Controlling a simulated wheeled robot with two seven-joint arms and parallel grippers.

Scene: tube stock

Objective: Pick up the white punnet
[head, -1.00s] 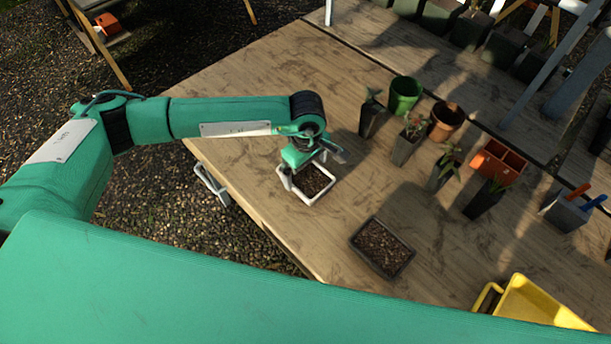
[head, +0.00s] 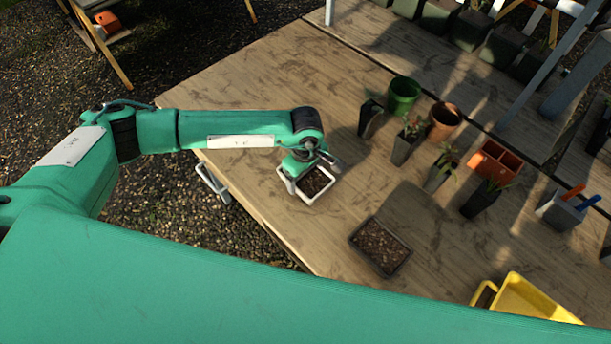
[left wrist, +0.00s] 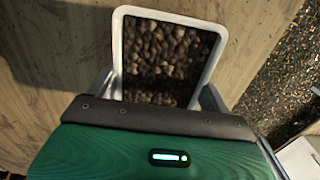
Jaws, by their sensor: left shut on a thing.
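The white punnet (head: 327,191) is a small white-rimmed tray filled with brown, pebble-like contents, near the left edge of the wooden table. In the left wrist view the punnet (left wrist: 118,50) lies just ahead of the gripper body, with its contents level in it. My left gripper (head: 303,178) is over the punnet's near left part and is shut on it. In the left wrist view a finger shows at each side of the punnet. I cannot tell whether its base touches the table. My right gripper is not in view.
A dark tray of soil (head: 381,247) lies to the right. Several potted plants, a green pot (head: 403,95), a brown pot (head: 444,121) and an orange divided tray (head: 496,162) stand beyond. A yellow container (head: 525,302) is at lower right. The table's left edge is close to the punnet.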

